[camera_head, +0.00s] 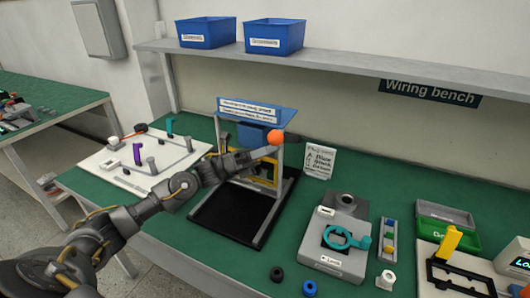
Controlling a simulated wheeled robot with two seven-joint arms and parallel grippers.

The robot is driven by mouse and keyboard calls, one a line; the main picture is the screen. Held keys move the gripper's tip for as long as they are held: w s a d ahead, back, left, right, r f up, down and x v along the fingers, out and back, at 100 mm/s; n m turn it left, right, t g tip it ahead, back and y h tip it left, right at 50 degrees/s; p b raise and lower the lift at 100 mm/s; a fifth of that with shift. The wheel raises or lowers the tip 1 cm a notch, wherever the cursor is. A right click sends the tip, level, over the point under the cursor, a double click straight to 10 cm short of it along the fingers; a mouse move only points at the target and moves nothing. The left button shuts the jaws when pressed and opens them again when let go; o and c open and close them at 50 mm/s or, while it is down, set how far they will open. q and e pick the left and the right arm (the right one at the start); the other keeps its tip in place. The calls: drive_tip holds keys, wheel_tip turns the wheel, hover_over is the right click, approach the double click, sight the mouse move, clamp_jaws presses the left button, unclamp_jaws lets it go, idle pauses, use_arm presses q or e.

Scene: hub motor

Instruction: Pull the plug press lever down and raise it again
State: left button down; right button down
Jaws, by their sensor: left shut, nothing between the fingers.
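The plug press stands in the middle of the green bench, with a grey frame, a blue labelled top (256,112) and a black base plate (215,222). The round orange knob (274,137) of its lever shows at the front of the frame, below the blue top. My left gripper (268,153) reaches in from the left across the press front. It is shut and empty, its tips just below the knob. I cannot tell whether they touch it. My arm hides part of the press and most of the lever. My right gripper is not in view.
A white board (125,172) with pegs and a purple part lies left of the press. A grey fixture with a teal ring (345,238), a small parts rack and a green box (447,235) stand to the right. Blue bins (275,38) sit on the shelf above.

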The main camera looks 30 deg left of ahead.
sight(270, 138)
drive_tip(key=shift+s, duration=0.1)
